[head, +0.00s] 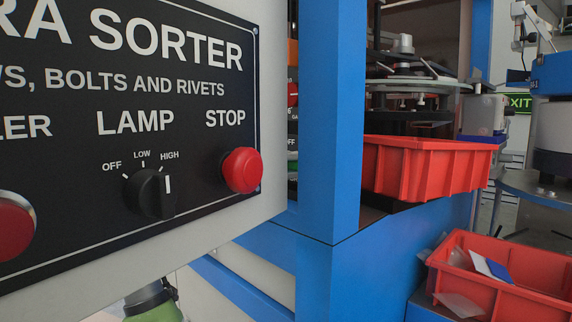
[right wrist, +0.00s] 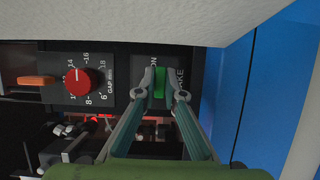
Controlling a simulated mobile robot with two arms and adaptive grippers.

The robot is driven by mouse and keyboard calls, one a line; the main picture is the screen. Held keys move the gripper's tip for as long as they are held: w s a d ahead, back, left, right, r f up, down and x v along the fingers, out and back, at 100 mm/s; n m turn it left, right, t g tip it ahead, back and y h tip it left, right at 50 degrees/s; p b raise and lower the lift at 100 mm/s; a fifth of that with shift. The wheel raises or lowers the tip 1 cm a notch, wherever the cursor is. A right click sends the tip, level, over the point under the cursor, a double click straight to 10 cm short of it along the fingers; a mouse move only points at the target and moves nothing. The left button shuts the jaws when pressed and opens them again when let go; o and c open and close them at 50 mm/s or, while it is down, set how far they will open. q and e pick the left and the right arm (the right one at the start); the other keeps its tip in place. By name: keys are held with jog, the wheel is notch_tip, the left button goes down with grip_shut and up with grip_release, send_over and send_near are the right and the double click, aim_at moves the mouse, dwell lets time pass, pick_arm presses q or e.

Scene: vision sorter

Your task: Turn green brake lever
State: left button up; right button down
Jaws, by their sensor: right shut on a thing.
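The green brake lever (right wrist: 160,78) shows in the right wrist view, on a dark panel with white lettering partly reading "ON" and "AKE". My right gripper (right wrist: 162,92) is shut on the lever, with one fingertip on either side of it. The fingers cover parts of the label. The lever is not visible in the head view, and neither are the right fingertips. My left gripper is in neither view.
In the right wrist view, a red gap knob (right wrist: 80,81) and an orange lever (right wrist: 37,80) sit left of the brake. A pale panel edge runs above. The head view shows a lamp knob (head: 150,193), red stop button (head: 242,170), blue post (head: 331,110) and red bins (head: 425,165).

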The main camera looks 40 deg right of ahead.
jog(key=shift+f, duration=0.1)
jog(key=c, duration=2.1)
grip_release()
jog(key=shift+c, duration=0.2)
jog(key=v, duration=0.7)
jog(key=shift+a, duration=0.25)
